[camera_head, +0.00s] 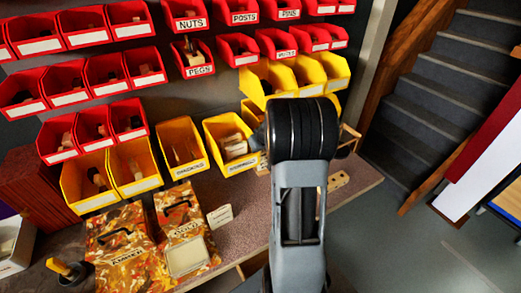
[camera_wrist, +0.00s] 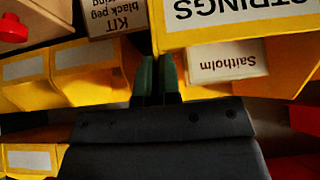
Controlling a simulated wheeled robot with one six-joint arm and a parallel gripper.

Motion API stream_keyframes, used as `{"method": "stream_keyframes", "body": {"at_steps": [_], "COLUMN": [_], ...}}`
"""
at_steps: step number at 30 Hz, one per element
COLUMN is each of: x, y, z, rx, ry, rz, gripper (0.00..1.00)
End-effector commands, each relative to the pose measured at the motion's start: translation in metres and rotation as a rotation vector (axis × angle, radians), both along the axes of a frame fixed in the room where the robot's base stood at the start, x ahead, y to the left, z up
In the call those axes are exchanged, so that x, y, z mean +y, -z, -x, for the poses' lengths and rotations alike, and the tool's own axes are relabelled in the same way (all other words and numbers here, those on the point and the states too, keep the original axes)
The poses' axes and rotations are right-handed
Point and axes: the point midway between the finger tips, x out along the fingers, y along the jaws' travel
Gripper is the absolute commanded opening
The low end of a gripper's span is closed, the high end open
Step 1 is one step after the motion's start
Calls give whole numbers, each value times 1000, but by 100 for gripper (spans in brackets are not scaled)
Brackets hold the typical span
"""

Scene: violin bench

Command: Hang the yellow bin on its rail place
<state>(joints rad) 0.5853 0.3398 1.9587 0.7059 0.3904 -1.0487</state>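A yellow bin with a white STRINGS label (camera_wrist: 245,12) fills the upper right of the wrist view, very close. My gripper (camera_wrist: 158,62) has its two dark fingers almost together at the near left edge of this bin, and appears shut on its thin wall. The contact itself is dark and hard to make out. In the head view my arm hides the gripper and most of what is behind it; some yellow shows on both sides of the arm. The rail place cannot be made out.
Red bins (camera_head: 129,61) hang in rows on the wall. Yellow bins (camera_head: 178,143) hang low left of my arm, others (camera_head: 310,75) above it. Patterned cases (camera_head: 120,255) stand on the bench (camera_head: 240,225). A Saltholm box (camera_wrist: 228,62) and a KIT box (camera_wrist: 117,20) are near the fingers.

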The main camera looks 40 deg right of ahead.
Motion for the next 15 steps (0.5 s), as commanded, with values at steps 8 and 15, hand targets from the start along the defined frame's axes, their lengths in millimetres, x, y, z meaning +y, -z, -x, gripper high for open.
{"method": "stream_keyframes", "body": {"at_steps": [8,15], "x": [-3,-6], "y": [-2,-2], "z": [-24,-44], "rx": [-2,-2], "ry": [0,1], "rz": [0,1], "gripper": [0,0]}}
